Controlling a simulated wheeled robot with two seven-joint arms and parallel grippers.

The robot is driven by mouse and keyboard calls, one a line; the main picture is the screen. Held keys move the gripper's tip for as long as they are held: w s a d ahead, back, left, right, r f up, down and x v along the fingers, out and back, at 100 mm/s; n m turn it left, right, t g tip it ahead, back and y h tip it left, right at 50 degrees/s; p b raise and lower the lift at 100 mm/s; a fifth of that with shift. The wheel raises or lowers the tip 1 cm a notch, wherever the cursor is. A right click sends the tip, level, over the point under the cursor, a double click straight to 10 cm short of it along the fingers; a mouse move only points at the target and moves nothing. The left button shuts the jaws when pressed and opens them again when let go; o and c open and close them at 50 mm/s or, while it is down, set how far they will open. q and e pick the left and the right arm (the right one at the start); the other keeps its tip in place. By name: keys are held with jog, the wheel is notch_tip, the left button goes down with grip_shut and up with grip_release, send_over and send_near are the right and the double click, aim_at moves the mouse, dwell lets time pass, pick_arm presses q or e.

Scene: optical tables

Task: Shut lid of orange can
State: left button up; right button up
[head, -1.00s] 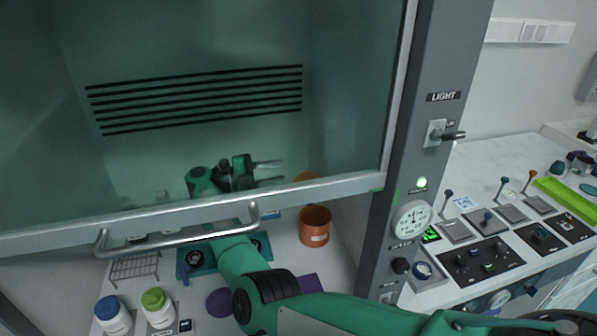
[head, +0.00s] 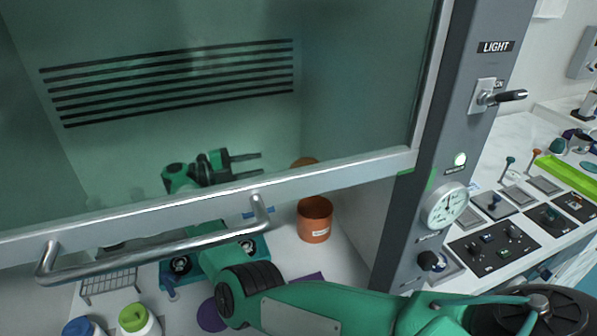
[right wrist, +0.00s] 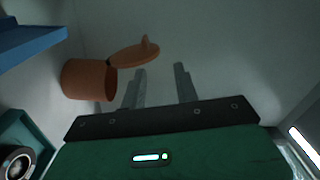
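The orange can (head: 315,221) stands on the floor of the fume hood, right of centre in the head view. Its lid (head: 305,163) shows behind the sash glass, raised at the can's back. In the right wrist view the can (right wrist: 88,80) is at the left, and its lid (right wrist: 136,54) with a small knob stands open from the rim. My right gripper (head: 260,163) is behind the glass, left of the lid, its two fingers apart and empty. In the right wrist view its fingers (right wrist: 160,82) are below and right of the lid, not visibly touching it. My left gripper is not seen.
The hood's sash with its metal handle (head: 160,248) hangs partly lowered over my right arm. A wire rack (head: 108,284), a teal device (head: 178,268) and white bottles with blue and green caps stand left of my arm. The hood's post (head: 450,140) is at the right.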

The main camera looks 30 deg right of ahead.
jog(key=f+p+x, duration=0.1)
jog(key=x, duration=0.3)
jog(key=p+x, duration=0.1)
jog(key=x, duration=0.3)
jog(key=f+p+x, duration=0.1)
jog(key=x, duration=0.4)
jog(key=shift+f, duration=0.4)
jog(key=shift+s+d+f, duration=0.1)
jog(key=shift+d, duration=0.3)
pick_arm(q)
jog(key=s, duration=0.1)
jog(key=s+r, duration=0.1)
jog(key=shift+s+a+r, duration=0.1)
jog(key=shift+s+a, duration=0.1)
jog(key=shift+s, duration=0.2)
pick_arm(e)
grip_shut()
